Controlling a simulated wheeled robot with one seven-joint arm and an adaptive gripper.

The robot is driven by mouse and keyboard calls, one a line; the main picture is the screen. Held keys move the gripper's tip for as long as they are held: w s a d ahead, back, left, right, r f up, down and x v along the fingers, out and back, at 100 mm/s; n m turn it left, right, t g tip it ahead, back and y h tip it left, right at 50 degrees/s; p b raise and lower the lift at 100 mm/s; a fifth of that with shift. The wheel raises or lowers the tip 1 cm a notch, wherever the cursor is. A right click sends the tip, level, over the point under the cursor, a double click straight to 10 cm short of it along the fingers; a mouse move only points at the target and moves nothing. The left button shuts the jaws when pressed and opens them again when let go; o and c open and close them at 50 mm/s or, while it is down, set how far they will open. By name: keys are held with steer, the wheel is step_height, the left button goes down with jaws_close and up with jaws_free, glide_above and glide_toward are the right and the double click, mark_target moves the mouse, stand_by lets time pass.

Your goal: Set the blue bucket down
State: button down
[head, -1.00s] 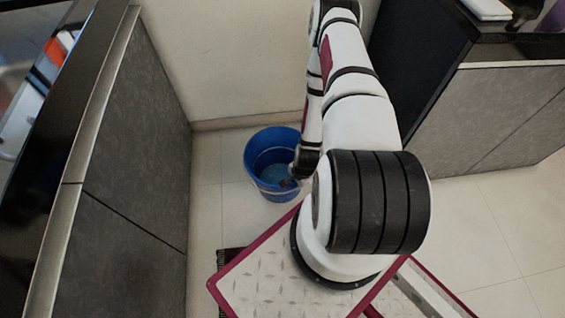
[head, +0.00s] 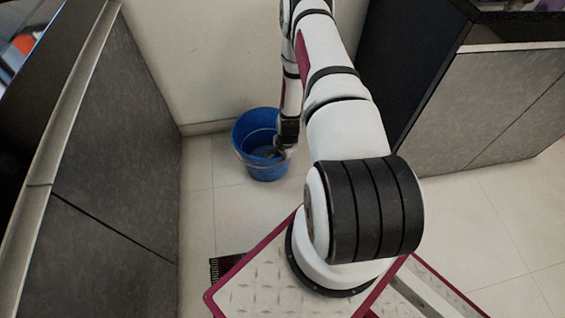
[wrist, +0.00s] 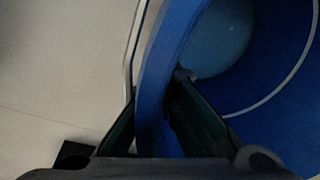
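The blue bucket (head: 243,145) is upright near the foot of the pale wall in the head view. It has a pale wire handle, and its inside is blue. My gripper (head: 281,152) reaches down at its right side, partly covering the rim. In the wrist view the bucket's wall (wrist: 160,70) runs between the two dark fingers of my gripper (wrist: 158,88). One finger is inside the bucket and the other outside, closed on the wall. I cannot tell whether the bucket's base touches the floor; its underside is hidden.
Pale tiled floor (head: 215,215) lies around the bucket. A grey cabinet (head: 115,150) stands to the left and another grey-and-black counter (head: 480,100) to the right. The back wall (head: 200,60) is close behind the bucket. A dark grate (head: 226,268) lies on the floor beside my base.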

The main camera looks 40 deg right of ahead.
steer(key=shift+w+f, duration=0.15)
steer(key=shift+f, duration=0.5)
steer(key=c, duration=2.3)
jaws_free()
steer(key=shift+f, duration=0.1)
steer(key=o, duration=0.5)
